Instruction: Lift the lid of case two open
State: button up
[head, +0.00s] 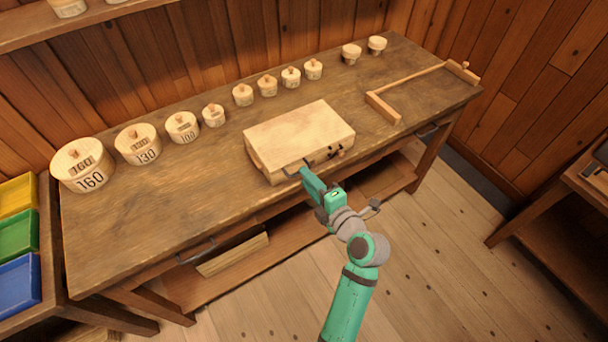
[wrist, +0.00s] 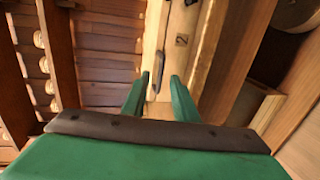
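The pale wooden case (head: 298,135) lies on the workbench with its lid down. Its front shows in the wrist view with a dark mark like a 2 (wrist: 182,40). A dark handle-like fitting (wrist: 158,72) on that front lies between my fingertips in the picture. My gripper (head: 296,169) is at the left part of the case's front side, with its two green fingers apart in the wrist view (wrist: 160,80). I cannot tell whether a finger touches the fitting. Small dark fittings (head: 336,152) also show on the front, farther right.
Several round wooden boxes, the largest marked 160 (head: 84,166), stand in a row behind and left of the case. A wooden bar frame (head: 383,108) lies to the right. The workbench (head: 190,200) is bare left of the case. Coloured bins (head: 18,235) stand far left.

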jog(key=shift+x, duration=1.35)
jog(key=shift+c, duration=0.2)
grip_shut()
